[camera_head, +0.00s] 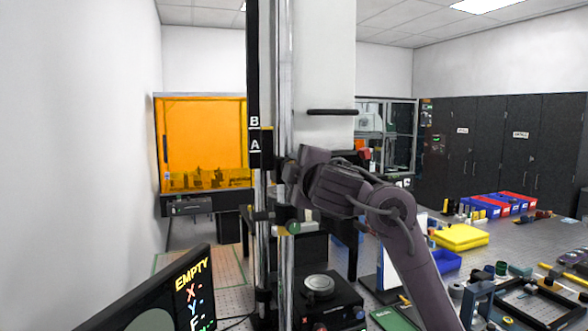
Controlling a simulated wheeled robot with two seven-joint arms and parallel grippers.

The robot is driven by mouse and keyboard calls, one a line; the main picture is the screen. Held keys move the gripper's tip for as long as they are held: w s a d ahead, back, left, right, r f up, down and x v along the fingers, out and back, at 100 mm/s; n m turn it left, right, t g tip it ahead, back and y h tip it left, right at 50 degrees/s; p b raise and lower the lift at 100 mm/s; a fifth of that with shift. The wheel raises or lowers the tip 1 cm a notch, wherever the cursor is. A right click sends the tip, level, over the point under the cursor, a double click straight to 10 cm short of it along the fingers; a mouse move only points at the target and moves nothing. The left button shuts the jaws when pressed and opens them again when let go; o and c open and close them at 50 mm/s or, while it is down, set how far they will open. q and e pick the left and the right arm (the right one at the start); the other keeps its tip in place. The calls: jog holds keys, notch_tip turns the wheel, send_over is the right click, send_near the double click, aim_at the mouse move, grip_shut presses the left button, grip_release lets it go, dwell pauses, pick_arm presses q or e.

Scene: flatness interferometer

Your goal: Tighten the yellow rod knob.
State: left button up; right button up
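A tall black rail (253,60) with letters B and A stands upright next to a bright metal rod (285,90). A thin yellow strip shows between the letters; I cannot tell whether it belongs to a knob. I cannot make out the yellow rod knob, which may be behind my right gripper. My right gripper (288,170) reaches in from the right, its tip up against the rod. Its fingers are too small and covered to tell open or shut. Below it, a dark clamp with a green knob (293,228) sits on the rod. My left gripper is out of view.
A black screen reading EMPTY (165,295) stands at the front left. A black device with a round top (319,284) sits below the rod. The perforated table (400,262) at right holds yellow trays (460,237), bins and loose parts.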

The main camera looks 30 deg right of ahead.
dwell(0.5)
jog(key=o, duration=1)
jog(key=shift+p+v, duration=0.45)
jog(key=shift+v, duration=3.45)
